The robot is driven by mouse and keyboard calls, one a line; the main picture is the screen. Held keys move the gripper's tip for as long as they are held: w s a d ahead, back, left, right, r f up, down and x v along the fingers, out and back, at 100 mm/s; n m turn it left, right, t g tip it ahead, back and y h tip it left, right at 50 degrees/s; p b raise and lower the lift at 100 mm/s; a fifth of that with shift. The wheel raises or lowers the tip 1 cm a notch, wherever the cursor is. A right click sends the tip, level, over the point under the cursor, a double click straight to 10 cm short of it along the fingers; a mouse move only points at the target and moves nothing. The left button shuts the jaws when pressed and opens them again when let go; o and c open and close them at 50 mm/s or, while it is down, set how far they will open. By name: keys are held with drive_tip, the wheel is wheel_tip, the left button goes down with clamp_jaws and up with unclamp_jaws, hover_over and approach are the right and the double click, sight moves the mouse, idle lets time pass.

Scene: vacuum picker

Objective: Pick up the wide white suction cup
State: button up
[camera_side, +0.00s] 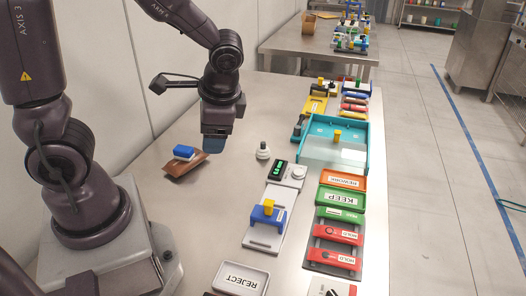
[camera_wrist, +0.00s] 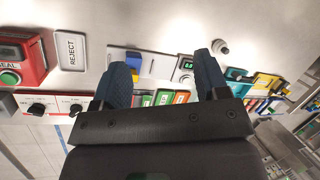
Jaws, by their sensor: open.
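A small round white piece with a dark upper part (camera_side: 263,150), which looks like the wide white suction cup, stands on the steel table. It is to the right of my gripper (camera_side: 214,144) and apart from it. In the wrist view a white and dark round piece (camera_wrist: 220,46) shows just beyond the right fingertip. My gripper (camera_wrist: 161,62) has its two blue fingers spread apart, with nothing held between them. In the side view the fingers point down above the table and overlap, so the gap is hidden.
A brown board with a blue block (camera_side: 184,152) lies left of my gripper. A black scale (camera_side: 279,170), a grey plate with a blue and yellow fixture (camera_side: 267,212), labelled trays (camera_side: 340,197) and a teal tray (camera_side: 312,152) line the right side. Bare table surrounds the cup's left side.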

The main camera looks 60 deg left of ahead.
sight(264, 143)
drive_tip(key=w+a+f+m+t+y, duration=0.1)
drive_tip(key=w+a+f+m+y, duration=0.2)
drive_tip(key=f+m, duration=0.2)
drive_tip(key=w+a+f+m+t+y, duration=0.2)
drive_tip(key=w+a+f+m+y, duration=0.1)
drive_tip(key=f+m, duration=0.3)
drive_tip(key=w+a+f+m+t+y, duration=0.1)
drive_tip(key=w+a+f+m+y, duration=0.2)
drive_tip(key=w+a+f+m, duration=0.1)
drive_tip(key=shift+w+a+f+m+t, duration=0.2)
drive_tip(key=shift+w+f+m, duration=0.1)
drive_tip(key=shift+f+m, duration=0.25)
drive_tip(key=shift+w+a+f+m+t, duration=0.25)
drive_tip(key=shift+f+m, duration=0.2)
drive_tip(key=shift+m, duration=0.2)
drive_tip(key=w+m, duration=0.1)
drive_tip(key=w+t, duration=0.1)
drive_tip(key=w+m+t, duration=0.1)
drive_tip(key=shift+w+d+f+m+t+h, duration=0.1)
drive_tip(key=shift+w+d+m+t+h, duration=0.15)
drive_tip(key=shift+d+m+h, duration=0.1)
drive_tip(key=shift+w+d, duration=0.15)
drive_tip(key=shift+w, duration=0.2)
drive_tip(key=shift+m+t, duration=0.25)
drive_tip(key=shift+t, duration=0.05)
drive_tip(key=x, duration=1.3)
drive_tip(key=shift+d+f, duration=0.15)
drive_tip(key=shift+f, duration=0.1)
drive_tip(key=shift+h, duration=0.25)
drive_tip(key=c, duration=1)
